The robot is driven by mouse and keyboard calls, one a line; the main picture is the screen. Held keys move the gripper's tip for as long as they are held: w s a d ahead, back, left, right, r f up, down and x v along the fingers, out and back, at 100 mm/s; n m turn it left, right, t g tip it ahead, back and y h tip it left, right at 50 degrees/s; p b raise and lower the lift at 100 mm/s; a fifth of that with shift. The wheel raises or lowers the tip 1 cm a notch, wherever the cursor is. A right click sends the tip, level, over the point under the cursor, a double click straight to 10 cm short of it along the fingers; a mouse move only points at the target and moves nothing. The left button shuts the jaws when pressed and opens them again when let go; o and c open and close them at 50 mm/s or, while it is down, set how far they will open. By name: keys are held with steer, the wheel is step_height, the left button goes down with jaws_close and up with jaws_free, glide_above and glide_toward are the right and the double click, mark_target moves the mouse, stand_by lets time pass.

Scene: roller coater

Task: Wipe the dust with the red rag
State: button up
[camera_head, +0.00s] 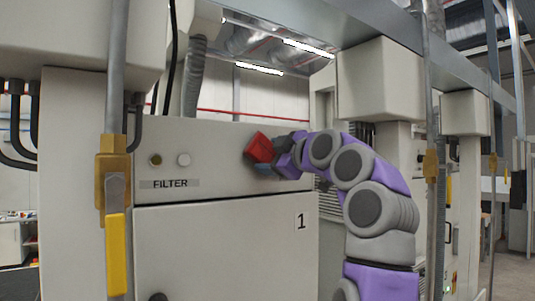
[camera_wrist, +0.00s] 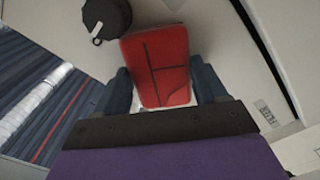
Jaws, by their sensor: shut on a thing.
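The red rag (camera_head: 258,147) is a folded, block-like red piece in front of the upper panel of the grey filter cabinet (camera_head: 220,175). It also shows in the wrist view (camera_wrist: 157,62), with dark lines across its face. My gripper (camera_head: 277,153) is shut on the rag, one dark finger on each side of it in the wrist view (camera_wrist: 163,90). The rag is close to the panel; I cannot tell whether it touches. I can make out no dust in either view.
A black knob with a white mark (camera_wrist: 105,18) is beside the rag. A pipe with a yellow lever (camera_head: 117,250) stands at left.

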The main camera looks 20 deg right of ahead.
steer(key=shift+a, duration=0.1)
steer(key=shift+s+a+f+b, duration=0.1)
steer(key=shift+s+a+b, duration=0.15)
steer(key=shift+a+b, duration=0.45)
steer(key=shift+s+a+b, duration=0.25)
steer(key=shift+s+a, duration=0.05)
steer(key=shift+a, duration=0.65)
steer(key=shift+s+a+b, duration=0.25)
steer(key=shift+a+b, duration=0.05)
steer(key=shift+a, duration=0.6)
steer(key=shift+s+a+b, duration=0.25)
steer(key=shift+s+a, duration=0.05)
steer(key=shift+a, duration=0.65)
steer(key=shift+s+d+b, duration=0.2)
steer(key=shift+s+b, duration=0.2)
steer(key=shift+s, duration=0.05)
steer(key=shift+b+v, duration=0.8)
steer(key=shift+v, duration=1.7)
steer(key=shift+d, duration=0.1)
